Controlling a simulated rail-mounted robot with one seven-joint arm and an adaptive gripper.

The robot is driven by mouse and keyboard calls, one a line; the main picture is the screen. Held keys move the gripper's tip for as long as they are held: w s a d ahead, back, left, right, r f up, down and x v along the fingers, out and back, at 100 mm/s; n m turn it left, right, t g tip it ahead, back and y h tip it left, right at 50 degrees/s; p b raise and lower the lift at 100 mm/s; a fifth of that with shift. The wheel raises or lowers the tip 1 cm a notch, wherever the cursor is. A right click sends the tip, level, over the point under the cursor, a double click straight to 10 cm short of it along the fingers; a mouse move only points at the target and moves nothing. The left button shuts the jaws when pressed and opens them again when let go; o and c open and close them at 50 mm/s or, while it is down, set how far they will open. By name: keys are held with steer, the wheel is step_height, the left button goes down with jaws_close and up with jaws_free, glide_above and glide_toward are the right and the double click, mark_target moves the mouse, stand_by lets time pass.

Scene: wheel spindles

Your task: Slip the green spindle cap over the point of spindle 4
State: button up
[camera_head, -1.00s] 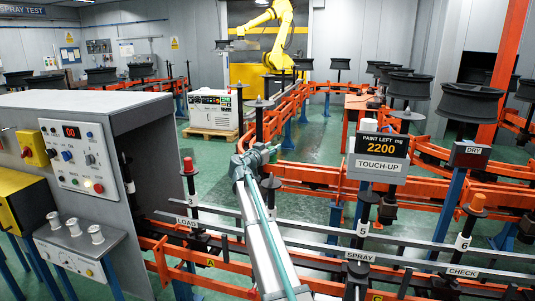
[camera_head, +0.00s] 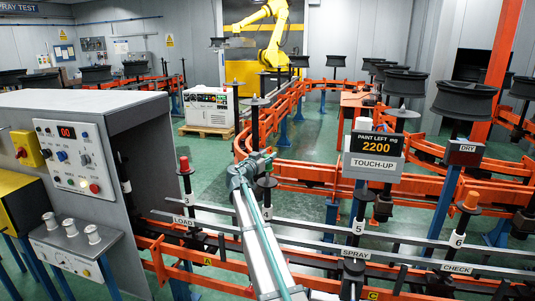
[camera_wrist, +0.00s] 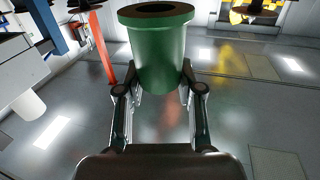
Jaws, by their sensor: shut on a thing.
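The green spindle cap (camera_wrist: 158,52) is an open-topped cylinder with a wider rim, upright in the wrist view. My gripper (camera_wrist: 159,78) is shut on its sides. In the head view my gripper (camera_head: 256,165) is at the end of my grey arm; the cap is too small to make out surely there. A black-topped spindle (camera_head: 266,183) stands between spindle 3 (camera_head: 187,185) and spindle 5 (camera_head: 359,212), close to the right of my gripper. I cannot tell the gap between cap and spindle.
A long grey rail (camera_head: 310,237) runs before the spindles. A grey cabinet (camera_head: 125,115) stands left. The paint sign (camera_head: 374,145) stands right of my gripper.

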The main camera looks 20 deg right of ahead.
mark_target(267, 168)
steer(key=shift+f+b, duration=0.65)
steer(key=shift+b, duration=0.15)
steer(key=shift+f+b, duration=0.45)
steer(key=shift+b, duration=0.25)
steer(key=shift+f+b, duration=0.35)
steer(key=shift+b, duration=0.25)
steer(key=shift+f+b, duration=1.4)
steer(key=shift+b, duration=0.75)
steer(key=o, duration=1.1)
steer(key=shift+s, duration=0.1)
steer(key=v, duration=1.2)
